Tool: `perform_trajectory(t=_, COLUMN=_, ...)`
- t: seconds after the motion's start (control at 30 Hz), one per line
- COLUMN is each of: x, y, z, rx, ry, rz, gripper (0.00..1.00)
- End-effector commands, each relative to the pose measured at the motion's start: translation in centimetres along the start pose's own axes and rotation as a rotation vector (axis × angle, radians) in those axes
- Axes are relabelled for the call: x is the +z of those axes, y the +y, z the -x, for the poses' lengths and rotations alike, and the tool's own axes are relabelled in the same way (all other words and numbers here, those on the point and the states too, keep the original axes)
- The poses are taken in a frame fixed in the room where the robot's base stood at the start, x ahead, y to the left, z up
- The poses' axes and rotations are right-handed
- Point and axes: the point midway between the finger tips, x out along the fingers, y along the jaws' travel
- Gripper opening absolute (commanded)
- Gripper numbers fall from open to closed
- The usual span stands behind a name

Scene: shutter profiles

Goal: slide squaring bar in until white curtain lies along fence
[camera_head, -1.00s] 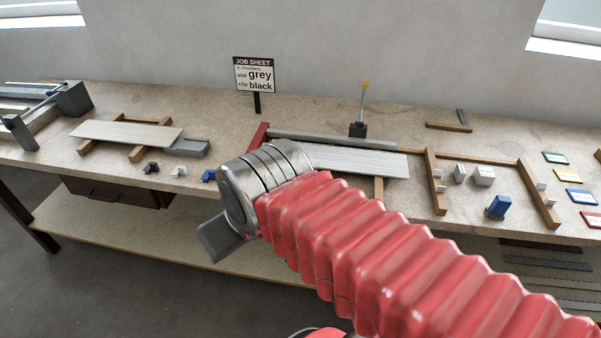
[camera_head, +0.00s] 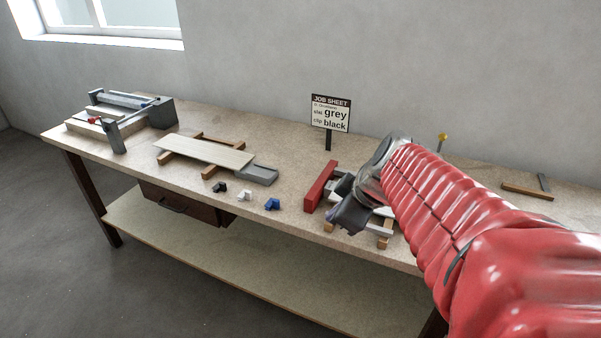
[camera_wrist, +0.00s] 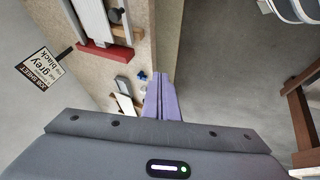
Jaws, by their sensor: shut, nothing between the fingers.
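The white curtain (camera_head: 380,211) lies on wooden bearers at the right of the head view, mostly hidden by my arm; its end shows in the wrist view (camera_wrist: 92,22). A red bar (camera_head: 320,187) stands across its left end, also in the wrist view (camera_wrist: 104,52). A grey bar (camera_head: 343,184) runs along its back side. I cannot tell which bar is the squaring bar and which the fence. My gripper (camera_head: 345,217) is shut and empty, right of the red bar in the head view. Its lilac fingers (camera_wrist: 161,78) point along the bench's front edge.
Black (camera_head: 219,187), white (camera_head: 244,194) and blue (camera_head: 272,204) clips lie near the front edge. A job sheet (camera_head: 330,114) and yellow-topped post (camera_head: 443,138) stand behind.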

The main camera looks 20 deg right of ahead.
Motion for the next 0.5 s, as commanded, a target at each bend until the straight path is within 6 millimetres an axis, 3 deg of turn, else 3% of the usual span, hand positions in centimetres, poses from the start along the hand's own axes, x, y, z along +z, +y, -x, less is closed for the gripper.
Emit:
perform_trajectory(t=0.17, x=2.4, y=4.1, z=-0.5, rx=0.046, ry=0.008, rz=0.101, gripper=0.00)
perform_trajectory(t=0.3, x=6.1, y=5.0, z=-0.5, rx=0.045, ry=-0.010, rz=0.108, gripper=0.00)
perform_trajectory(t=0.5, x=8.7, y=5.5, z=-0.5, rx=0.045, ry=-0.017, rz=0.122, gripper=0.00)
